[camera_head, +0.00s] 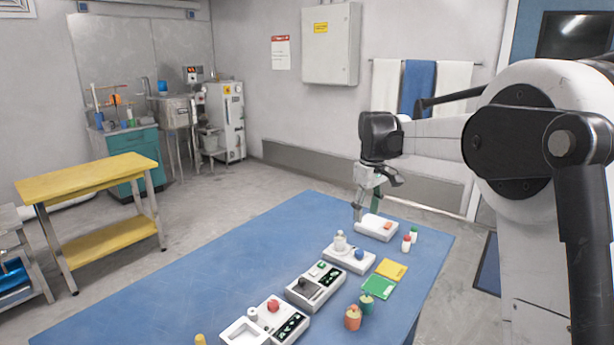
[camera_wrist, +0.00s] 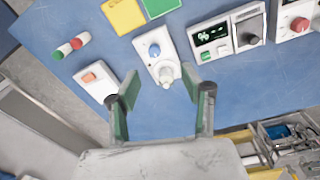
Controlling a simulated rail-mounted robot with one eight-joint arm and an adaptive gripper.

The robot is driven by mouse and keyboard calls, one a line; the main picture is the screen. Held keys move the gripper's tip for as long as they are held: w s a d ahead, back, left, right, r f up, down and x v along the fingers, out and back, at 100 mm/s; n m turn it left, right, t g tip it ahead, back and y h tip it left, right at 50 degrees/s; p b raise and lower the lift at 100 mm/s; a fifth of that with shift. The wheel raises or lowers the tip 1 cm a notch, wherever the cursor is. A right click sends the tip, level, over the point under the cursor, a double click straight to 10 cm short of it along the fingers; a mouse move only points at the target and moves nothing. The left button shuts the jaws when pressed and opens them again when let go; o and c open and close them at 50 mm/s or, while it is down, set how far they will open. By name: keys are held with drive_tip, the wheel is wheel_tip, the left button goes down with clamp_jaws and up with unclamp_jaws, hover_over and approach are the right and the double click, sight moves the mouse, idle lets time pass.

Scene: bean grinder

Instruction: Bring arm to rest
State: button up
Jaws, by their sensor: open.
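My gripper (camera_head: 372,207) hangs from my arm above the far end of the blue table (camera_head: 230,260) in the head view, close to a white box with an orange button (camera_head: 377,227). In the wrist view my gripper (camera_wrist: 165,92) is open, its two green-sided fingers spread apart with nothing between them. The white box with the orange button (camera_wrist: 103,88) is left of the left finger. Whether the fingers touch anything is not clear.
Several devices line the table, including one with a black lever (camera_head: 315,284) and one with a red knob (camera_head: 273,307). Yellow (camera_head: 391,270) and green (camera_head: 378,287) pads, small bottles (camera_head: 407,242) and two jars (camera_head: 352,318) stand nearby. The table's left part is clear.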

drive_tip(key=s+r+m+t, duration=0.2)
drive_tip(key=s+r, duration=0.1)
drive_tip(key=s, duration=0.7)
drive_tip(key=s+r+m+t, duration=0.1)
drive_tip(key=s+r, duration=0.2)
drive_tip(key=s, duration=0.7)
drive_tip(key=s+f+m+t, duration=0.1)
drive_tip(key=s+f, duration=0.3)
drive_tip(key=s, duration=0.6)
drive_tip(key=s+f+m+t, duration=0.2)
drive_tip(key=s+f+m, duration=0.1)
drive_tip(key=s, duration=0.6)
drive_tip(key=shift+s+f, duration=0.35)
drive_tip(key=shift+f, duration=0.2)
